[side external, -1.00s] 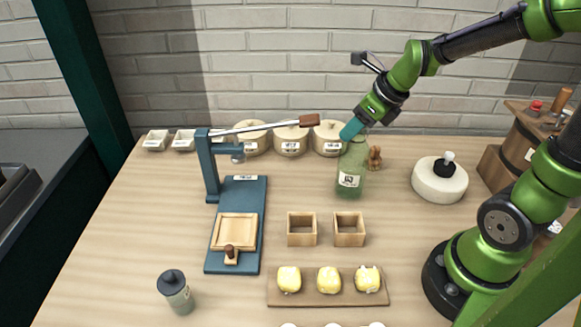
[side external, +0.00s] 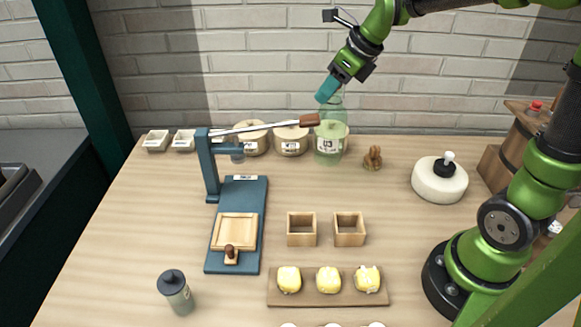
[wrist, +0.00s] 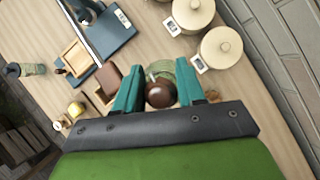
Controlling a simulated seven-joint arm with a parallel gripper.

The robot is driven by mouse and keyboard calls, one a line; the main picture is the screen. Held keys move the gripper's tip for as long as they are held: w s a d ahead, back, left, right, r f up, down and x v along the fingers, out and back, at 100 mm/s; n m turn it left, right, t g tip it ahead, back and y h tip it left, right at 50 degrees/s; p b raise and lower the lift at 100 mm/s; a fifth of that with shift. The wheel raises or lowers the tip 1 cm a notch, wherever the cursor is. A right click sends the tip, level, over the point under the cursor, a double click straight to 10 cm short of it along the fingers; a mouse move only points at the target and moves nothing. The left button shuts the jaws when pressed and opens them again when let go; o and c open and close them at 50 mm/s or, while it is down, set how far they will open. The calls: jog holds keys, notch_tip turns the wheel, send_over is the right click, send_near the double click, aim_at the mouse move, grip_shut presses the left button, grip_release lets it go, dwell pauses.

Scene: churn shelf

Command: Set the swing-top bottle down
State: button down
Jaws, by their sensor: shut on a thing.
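The swing-top bottle (side external: 329,130) is pale green, see-through glass and stands upright in my gripper's hold. In the side view it overlaps the rightmost round lidded crock at the back; I cannot tell for sure how far its base is above the table. My gripper (side external: 327,92) has teal fingers and is shut at the bottle's top. In the wrist view the fingers of my gripper (wrist: 158,92) flank a dark brown round stopper, with the bottle's green glass (wrist: 163,67) just beyond. The bottle's lower part is hidden there.
The blue press (side external: 238,190) has a long lever with a brown handle (side external: 310,120) close left of the bottle. Crocks (side external: 252,140) line the back. A small wooden figure (side external: 373,158) and white round pot (side external: 440,180) stand right. Bare table lies before the bottle.

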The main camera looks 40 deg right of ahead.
jog(key=w+a+r+n+y, duration=0.1)
jog(key=w+a+r+n, duration=0.1)
jog(key=w+a+r, duration=1.15)
jog(key=s+a+r+n+g+y, duration=0.1)
jog(key=s+a+n, duration=0.25)
jog(key=a, duration=0.45)
jog(key=s+a+r+n+g+y, duration=0.1)
jog(key=s+a+n+g, duration=0.2)
jog(key=a, duration=0.6)
jog(key=a+f+n, duration=0.1)
jog(key=a+f, duration=0.2)
jog(key=f, duration=0.4)
jog(key=a+f+n, duration=0.1)
jog(key=a+f, duration=0.2)
jog(key=f, duration=0.5)
jog(key=a+f+n+y, duration=0.1)
jog(key=a+f, duration=0.1)
jog(key=f, duration=0.5)
jog(key=shift+a+f, duration=0.3)
jog(key=shift+a, duration=0.1)
